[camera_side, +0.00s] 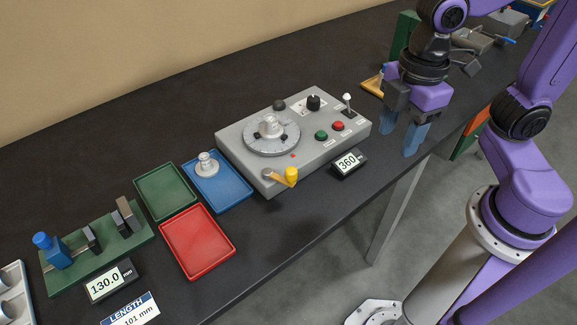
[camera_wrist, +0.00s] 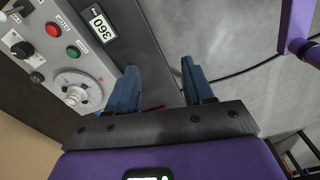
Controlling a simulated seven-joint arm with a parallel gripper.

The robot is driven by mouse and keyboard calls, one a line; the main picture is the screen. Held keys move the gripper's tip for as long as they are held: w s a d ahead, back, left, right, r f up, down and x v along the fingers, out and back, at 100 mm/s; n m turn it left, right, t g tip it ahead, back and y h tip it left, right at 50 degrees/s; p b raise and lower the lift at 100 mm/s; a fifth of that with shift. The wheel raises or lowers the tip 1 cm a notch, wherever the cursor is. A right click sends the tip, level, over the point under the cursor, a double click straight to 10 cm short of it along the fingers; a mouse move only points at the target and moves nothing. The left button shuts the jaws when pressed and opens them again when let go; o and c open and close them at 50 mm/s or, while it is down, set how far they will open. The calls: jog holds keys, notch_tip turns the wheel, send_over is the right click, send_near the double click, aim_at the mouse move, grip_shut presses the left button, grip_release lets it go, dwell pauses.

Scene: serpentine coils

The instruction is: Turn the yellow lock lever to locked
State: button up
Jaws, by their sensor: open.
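The yellow lock lever (camera_side: 289,176) sits on the front left corner of the grey control box (camera_side: 249,161). It has an orange-yellow arm reaching from a grey pivot to an upright yellow knob. I cannot read any lock marking beside it. I do not make it out in the wrist view. My gripper (camera_side: 414,134) is off to the right of the box, near the table's front edge, well apart from the lever. Its two blue fingers are spread and empty, as the wrist view also shows (camera_wrist: 159,86).
The box carries a round dial (camera_side: 272,134), green (camera_side: 321,135) and red (camera_side: 338,126) buttons and a toggle. A display reading 360 (camera_side: 348,163) stands in front. Blue (camera_side: 228,197), green (camera_side: 161,188) and red (camera_side: 197,243) trays lie to the left, beyond them a green measuring fixture (camera_side: 96,252).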

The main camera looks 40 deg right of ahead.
aim_at(292, 170)
jog(key=w+a+r+n, duration=0.2)
jog(key=w+a+n, duration=0.1)
jog(key=w+a, duration=0.35)
jog(key=w+a+r+n, duration=0.3)
jog(key=w+a+n, duration=0.15)
jog(key=w, duration=0.25)
jog(key=shift+m, duration=0.35)
jog(key=f, duration=1.1)
jog(key=a+f, duration=0.1)
jog(key=f, duration=0.5)
jog(key=shift+w+f, duration=0.15)
jog(key=shift+f, duration=0.15)
jog(key=shift+d, duration=0.1)
grip_shut()
